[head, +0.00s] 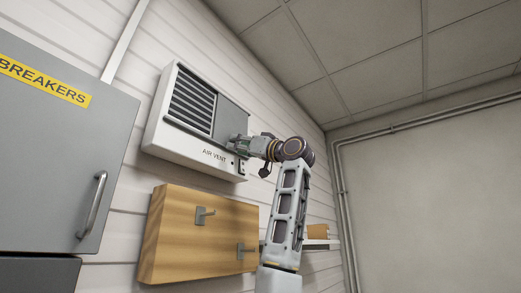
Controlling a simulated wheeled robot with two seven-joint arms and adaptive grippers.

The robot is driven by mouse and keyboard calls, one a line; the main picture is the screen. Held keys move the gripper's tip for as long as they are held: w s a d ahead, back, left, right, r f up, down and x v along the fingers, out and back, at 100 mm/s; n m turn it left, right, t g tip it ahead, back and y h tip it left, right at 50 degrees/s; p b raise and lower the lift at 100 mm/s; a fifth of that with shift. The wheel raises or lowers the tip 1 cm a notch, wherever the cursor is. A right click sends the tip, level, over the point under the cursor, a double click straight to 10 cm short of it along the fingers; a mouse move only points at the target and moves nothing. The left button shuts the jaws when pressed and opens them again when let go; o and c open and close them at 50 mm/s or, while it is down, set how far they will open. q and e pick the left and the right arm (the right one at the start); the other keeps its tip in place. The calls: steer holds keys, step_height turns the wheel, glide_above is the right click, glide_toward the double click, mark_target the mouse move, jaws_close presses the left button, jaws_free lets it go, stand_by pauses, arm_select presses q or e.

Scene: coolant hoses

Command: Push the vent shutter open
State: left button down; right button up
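The air vent (163,139) is a white box on the wall, labelled AIR VENT, with dark louvres (192,101) showing in its left part. A plain grey shutter panel (230,118) covers the right part of its face. My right gripper (234,142) is at the lower part of the shutter panel, near its lower edge. It is small and seen from behind. I cannot tell whether its fingers are open or shut, or whether it touches the panel. My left gripper is not in view.
A grey breaker cabinet (60,150) with a handle (93,205) stands at the left. A shelf with a brown box (317,231) is behind my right arm. Pipes (343,200) run along the right wall.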

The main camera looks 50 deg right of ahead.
steer(key=v, duration=1.1)
steer(key=shift+d, duration=0.2)
steer(key=shift+s, duration=0.1)
stand_by(0.5)
